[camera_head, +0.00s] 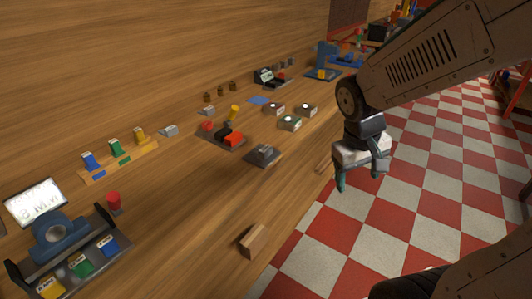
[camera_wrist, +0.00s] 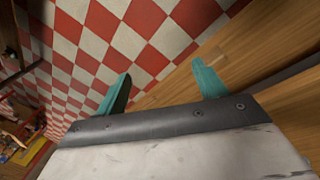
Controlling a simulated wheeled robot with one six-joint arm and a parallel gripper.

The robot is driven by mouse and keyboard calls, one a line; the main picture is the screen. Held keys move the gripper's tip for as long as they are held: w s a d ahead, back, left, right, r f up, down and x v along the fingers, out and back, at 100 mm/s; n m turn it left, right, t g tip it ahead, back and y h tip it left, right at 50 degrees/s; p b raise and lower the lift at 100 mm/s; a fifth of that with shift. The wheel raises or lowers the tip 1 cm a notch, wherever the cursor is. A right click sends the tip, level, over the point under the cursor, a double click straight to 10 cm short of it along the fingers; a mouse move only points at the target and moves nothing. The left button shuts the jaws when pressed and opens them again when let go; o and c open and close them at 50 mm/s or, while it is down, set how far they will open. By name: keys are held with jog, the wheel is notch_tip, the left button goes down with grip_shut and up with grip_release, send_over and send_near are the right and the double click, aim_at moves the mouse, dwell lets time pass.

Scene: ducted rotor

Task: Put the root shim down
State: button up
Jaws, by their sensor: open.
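My gripper (camera_head: 361,178) is open and hangs beyond the bench's right edge, above the checkered floor. In the wrist view its two teal fingers (camera_wrist: 160,72) stand wide apart with nothing between them. I cannot tell for sure which piece is the root shim. Small labelled blue, green and yellow pieces stand in a wooden rack (camera_head: 117,163) at the left. Similar yellow, green and blue pieces lie on a dark tray (camera_head: 70,285) at the lower left, well away from my gripper.
The wooden bench (camera_head: 180,225) has bare room in its middle. A wooden block (camera_head: 253,239) lies near its front edge. A dark grey fixture (camera_head: 262,155), a tray with red and black parts (camera_head: 224,136) and several round-topped blocks (camera_head: 290,123) stand farther back. A blue device (camera_head: 323,60) stands at the far end.

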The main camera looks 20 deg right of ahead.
jog(key=w+d+f+n+t, duration=0.2)
jog(key=w+d+f+t, duration=0.25)
jog(key=w+f, duration=0.55)
jog(key=n+t+y, duration=0.6)
jog(key=y, duration=0.4)
send_near(266, 148)
jog(key=x, duration=1)
jog(key=shift+w+a+f, duration=0.15)
jog(key=shift+a+f, duration=0.05)
jog(key=shift+a, duration=0.05)
jog(key=c, duration=1.1)
jog(key=shift+r, duration=0.1)
jog(key=shift+c, duration=0.2)
